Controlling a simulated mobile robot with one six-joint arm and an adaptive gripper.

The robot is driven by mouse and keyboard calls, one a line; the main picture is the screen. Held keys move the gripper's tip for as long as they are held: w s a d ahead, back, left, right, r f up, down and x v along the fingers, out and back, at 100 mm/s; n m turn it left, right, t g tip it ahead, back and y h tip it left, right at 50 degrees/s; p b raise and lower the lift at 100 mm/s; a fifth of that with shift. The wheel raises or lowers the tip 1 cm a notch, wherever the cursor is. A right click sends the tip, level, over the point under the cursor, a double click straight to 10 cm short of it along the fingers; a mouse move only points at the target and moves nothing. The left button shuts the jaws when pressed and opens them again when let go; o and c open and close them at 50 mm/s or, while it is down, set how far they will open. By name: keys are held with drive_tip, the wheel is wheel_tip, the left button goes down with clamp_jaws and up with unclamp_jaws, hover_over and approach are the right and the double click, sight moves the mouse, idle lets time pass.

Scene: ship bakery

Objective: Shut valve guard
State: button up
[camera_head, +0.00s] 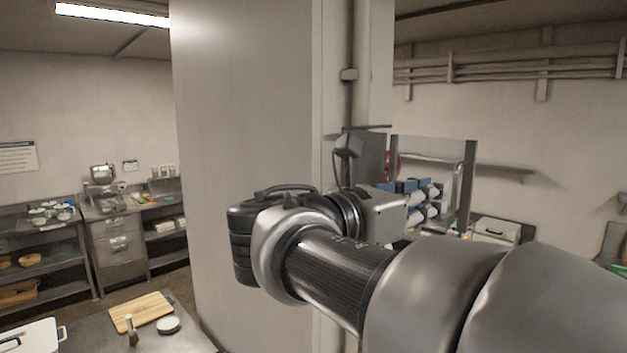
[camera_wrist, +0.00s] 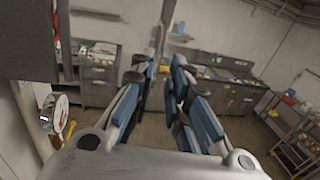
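A hinged panel with a grey frame (camera_head: 470,178), which looks like the valve guard, stands out from the pillar behind my gripper in the head view. A small red part (camera_head: 392,166), possibly the valve, shows at the panel's left; my arm hides much of this area. My gripper (camera_head: 436,201) is in front of the guard's lower part. In the wrist view its blue-padded fingers (camera_wrist: 163,72) are apart with nothing between them.
A round white gauge (camera_wrist: 60,112) and a yellow part (camera_wrist: 71,129) are close at the left in the wrist view. The wide pillar (camera_head: 245,120) stands left of the guard. A counter with a cutting board (camera_head: 141,311) is at lower left. Open floor lies beyond the fingers.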

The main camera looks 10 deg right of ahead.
sight(454, 189)
drive_tip(key=x, duration=0.8)
drive_tip(key=shift+w+d+p, duration=0.2)
drive_tip(key=shift+p, duration=0.15)
drive_tip(key=shift+c, duration=0.6)
clamp_jaws()
